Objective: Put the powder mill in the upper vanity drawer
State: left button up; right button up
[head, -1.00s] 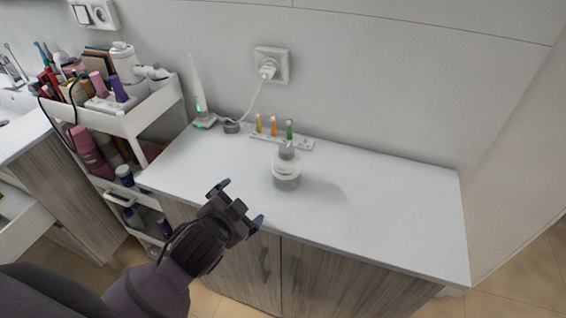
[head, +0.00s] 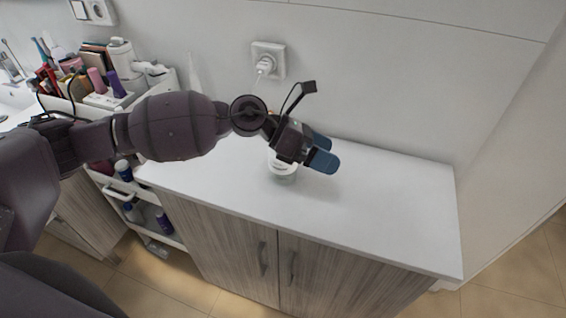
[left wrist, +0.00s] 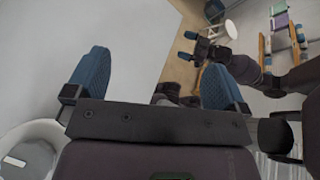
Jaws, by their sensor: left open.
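The powder mill (head: 283,172), a round white and grey container, stands on the white counter. My left forearm and gripper hide its upper part. My left gripper (head: 322,152) is open and empty, above and just right of the mill in the head view. In the left wrist view a round white thing, likely the mill (left wrist: 28,152), shows at the lower left, outside the open blue fingers. My right gripper (left wrist: 187,45) shows small there, its blue fingertips apart. The vanity drawer is hidden behind my left arm in the head view.
The cabinet counter (head: 390,205) is clear on its right side. A wall socket (head: 268,62) with a plug is behind my left gripper. A white cart (head: 165,90) full of cosmetics stands at the left. My arm hides the toothbrush holder.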

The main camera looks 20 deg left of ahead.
pick_arm(q)
jog(key=w+a+m+y, duration=0.3)
jog(key=a+y, duration=0.2)
jog(key=a, duration=0.2)
jog(key=m+y, duration=0.1)
jog(key=y, duration=0.3)
send_near(283, 164)
jog(key=w+a, duration=0.2)
jog(key=w, duration=0.2)
jog(key=shift+g, duration=0.3)
jog(key=x, duration=0.4)
jog(key=shift+w+d+f, duration=0.15)
jog(key=shift+w+d, duration=0.05)
jog(key=shift+d, duration=0.05)
jog(key=shift+s+d+p+x, duration=0.1)
jog(key=shift+p+x, duration=0.25)
jog(key=shift+x, duration=1)
jog(key=shift+s+d+p+x, duration=0.15)
jog(key=shift+p+x, duration=0.2)
jog(key=shift+x, duration=1.05)
jog(key=shift+r, duration=0.25)
jog(key=c, duration=1.2)
